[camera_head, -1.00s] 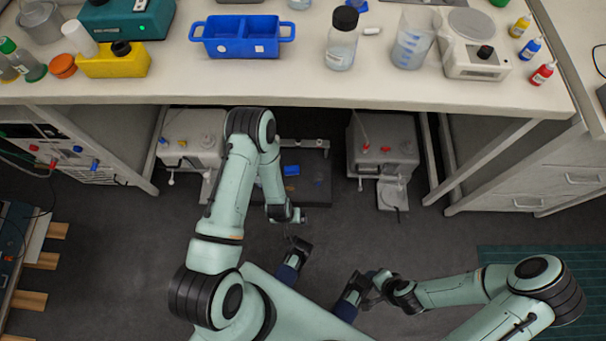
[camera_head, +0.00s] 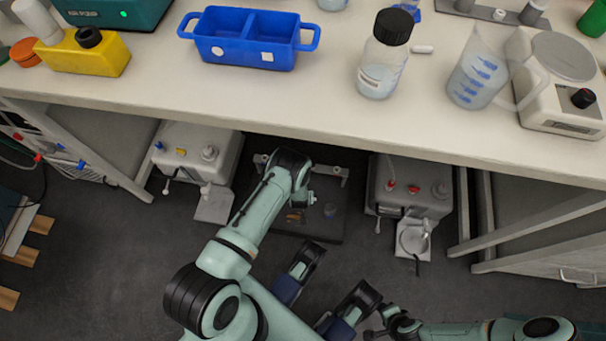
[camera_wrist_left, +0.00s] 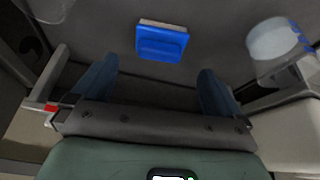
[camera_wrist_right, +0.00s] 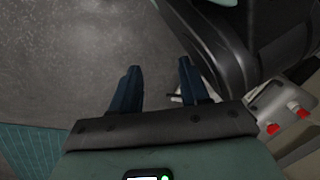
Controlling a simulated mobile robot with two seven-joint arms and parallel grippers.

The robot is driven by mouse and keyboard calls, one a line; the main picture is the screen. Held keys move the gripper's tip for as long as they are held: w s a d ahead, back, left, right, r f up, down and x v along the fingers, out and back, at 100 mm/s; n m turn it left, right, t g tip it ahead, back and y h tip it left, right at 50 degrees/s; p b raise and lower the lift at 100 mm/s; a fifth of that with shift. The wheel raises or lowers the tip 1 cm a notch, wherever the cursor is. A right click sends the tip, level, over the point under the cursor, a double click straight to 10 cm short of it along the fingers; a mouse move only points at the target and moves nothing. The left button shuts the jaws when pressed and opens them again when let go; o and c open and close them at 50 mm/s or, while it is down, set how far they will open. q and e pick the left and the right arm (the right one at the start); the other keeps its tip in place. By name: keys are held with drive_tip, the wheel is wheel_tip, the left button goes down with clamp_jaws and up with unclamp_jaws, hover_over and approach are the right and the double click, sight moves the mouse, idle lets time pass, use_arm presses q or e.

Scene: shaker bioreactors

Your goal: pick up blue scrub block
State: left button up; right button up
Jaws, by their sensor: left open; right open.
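The blue scrub block (camera_wrist_left: 162,41) shows in the left wrist view, with a pale layer along its far edge. It lies on a dark grey surface beyond my left gripper (camera_wrist_left: 158,74), roughly centred between its two fingertips and apart from them. My left gripper is open and empty. In the head view my left arm reaches under the bench, and I cannot make out the block clearly there. My right gripper (camera_wrist_right: 159,72) is open and empty above the grey floor.
The bench (camera_head: 270,110) overhangs the space my left arm is in. Two grey-white units, left (camera_head: 200,150) and right (camera_head: 410,185), flank the dark platform (camera_head: 322,228). A translucent vessel (camera_wrist_left: 275,45) is right of the block. A blue two-part tray (camera_head: 248,38) stands on the bench.

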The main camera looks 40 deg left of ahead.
use_arm(q)
drive_tip(key=b+x, duration=0.3)
drive_tip(key=x, duration=0.3)
drive_tip(key=shift+a, duration=0.1)
drive_tip(key=shift+w+a+f, duration=0.1)
drive_tip(key=shift+w+f, duration=0.15)
drive_tip(key=shift+f, duration=0.2)
drive_tip(key=c, duration=0.9)
use_arm(e)
drive_tip(key=s+f+g, duration=0.2)
drive_tip(key=s+f, duration=0.2)
drive_tip(key=s, duration=0.3)
drive_tip(key=shift+s+d+f+m+g, duration=0.15)
drive_tip(key=shift+d+m+g, duration=0.15)
drive_tip(key=shift+d, duration=0.1)
